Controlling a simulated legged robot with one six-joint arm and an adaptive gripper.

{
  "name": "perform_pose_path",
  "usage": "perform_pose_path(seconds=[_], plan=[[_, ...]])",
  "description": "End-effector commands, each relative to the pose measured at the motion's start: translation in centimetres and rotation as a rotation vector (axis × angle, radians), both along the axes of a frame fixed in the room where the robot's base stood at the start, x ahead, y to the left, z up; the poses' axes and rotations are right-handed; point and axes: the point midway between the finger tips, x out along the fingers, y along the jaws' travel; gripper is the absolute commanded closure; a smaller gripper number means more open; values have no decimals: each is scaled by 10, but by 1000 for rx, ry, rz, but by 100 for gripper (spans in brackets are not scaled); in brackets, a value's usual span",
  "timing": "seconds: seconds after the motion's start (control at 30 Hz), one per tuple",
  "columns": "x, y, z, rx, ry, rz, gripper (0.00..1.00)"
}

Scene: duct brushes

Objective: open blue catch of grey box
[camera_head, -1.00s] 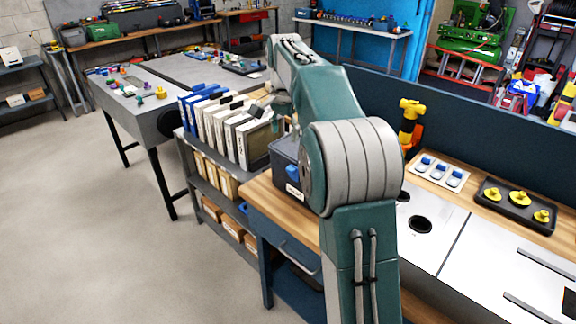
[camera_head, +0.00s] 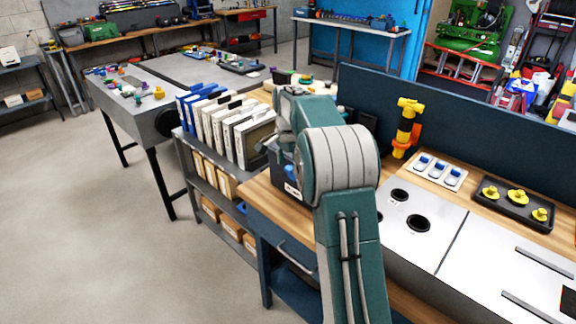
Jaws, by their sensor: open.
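The grey box (camera_head: 284,184) stands on the left end of the wooden bench, mostly hidden behind my arm. A small blue part on its front, likely the blue catch (camera_head: 291,172), shows just left of my arm's big round joint. I cannot tell whether the catch is open or shut. My arm reaches up from the bottom of the view and folds down toward the box. The gripper end is hidden behind the arm links, so its jaws and any contact with the box cannot be seen.
Several white and blue binders (camera_head: 225,125) stand on the shelf left of the bench. A panel with blue switches (camera_head: 440,171) and a black tray with yellow knobs (camera_head: 514,204) lie at right.

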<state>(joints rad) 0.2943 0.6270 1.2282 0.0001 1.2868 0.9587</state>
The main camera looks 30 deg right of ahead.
Motion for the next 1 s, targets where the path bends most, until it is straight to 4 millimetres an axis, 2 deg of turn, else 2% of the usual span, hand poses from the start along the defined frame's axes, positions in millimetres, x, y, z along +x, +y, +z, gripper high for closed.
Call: perform_pose_path(seconds=[0.33,0.37,0.4,0.47,0.5,1.0], plan=[[0,0,-6,0,-1,0,29],[0,0,-6,0,-1,0,38],[0,0,-6,0,-1,0,55],[0,0,-6,0,-1,0,82],[0,0,-6,-1,-1,0,100],[0,5,-8,-59,-22,3,100]])
